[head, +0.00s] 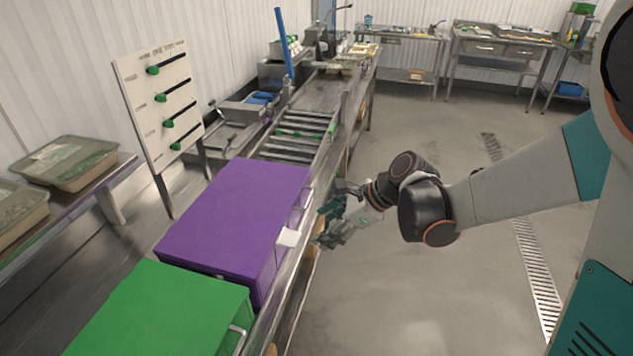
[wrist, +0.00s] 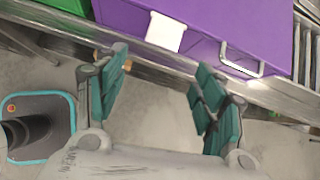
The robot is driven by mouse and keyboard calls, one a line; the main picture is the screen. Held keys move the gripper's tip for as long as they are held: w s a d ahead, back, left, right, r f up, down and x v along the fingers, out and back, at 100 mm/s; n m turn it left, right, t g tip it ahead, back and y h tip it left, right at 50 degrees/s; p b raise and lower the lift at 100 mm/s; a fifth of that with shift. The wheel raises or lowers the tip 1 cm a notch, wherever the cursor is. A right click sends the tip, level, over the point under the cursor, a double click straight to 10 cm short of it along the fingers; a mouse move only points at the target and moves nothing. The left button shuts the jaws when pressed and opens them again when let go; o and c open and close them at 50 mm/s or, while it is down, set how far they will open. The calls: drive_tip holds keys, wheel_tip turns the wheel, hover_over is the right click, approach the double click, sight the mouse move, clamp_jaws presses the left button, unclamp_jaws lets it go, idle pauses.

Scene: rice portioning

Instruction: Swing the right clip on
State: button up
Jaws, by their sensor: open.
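The purple box (head: 235,215) stands closed on the steel counter, and its side shows at the top of the wrist view (wrist: 215,20). A wire clip (head: 306,197) is on its front side near the far end; in the wrist view this clip (wrist: 242,63) is right of a white tag (wrist: 166,33). I cannot tell whether the clip is latched. My gripper (head: 325,222) is open and empty beside the box, over the counter's edge. In the wrist view its teal fingers (wrist: 160,92) are spread below the tag, apart from the clip.
A green box (head: 165,310) with its own wire clip (head: 238,338) stands nearer on the counter. A roller section (head: 300,130) lies beyond the purple box. A board with green sliders (head: 160,100) stands behind at left. The floor to the right is clear.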

sight(294, 238)
drive_tip(key=shift+m, duration=0.8)
drive_tip(key=b+x, duration=0.1)
drive_tip(key=x, duration=0.2)
drive_tip(key=b+x, duration=0.1)
drive_tip(key=x, duration=0.2)
drive_tip(key=b+x, duration=0.1)
drive_tip(key=x, duration=0.2)
drive_tip(key=shift+w+a+r+b, duration=0.2)
drive_tip(key=shift+w+r+b, duration=0.05)
drive_tip(key=shift+r+b, duration=0.15)
drive_tip(key=shift+w+a+f, duration=0.15)
drive_tip(key=shift+a+f, duration=0.2)
drive_tip(key=shift+a, duration=0.1)
drive_tip(key=c, duration=0.6)
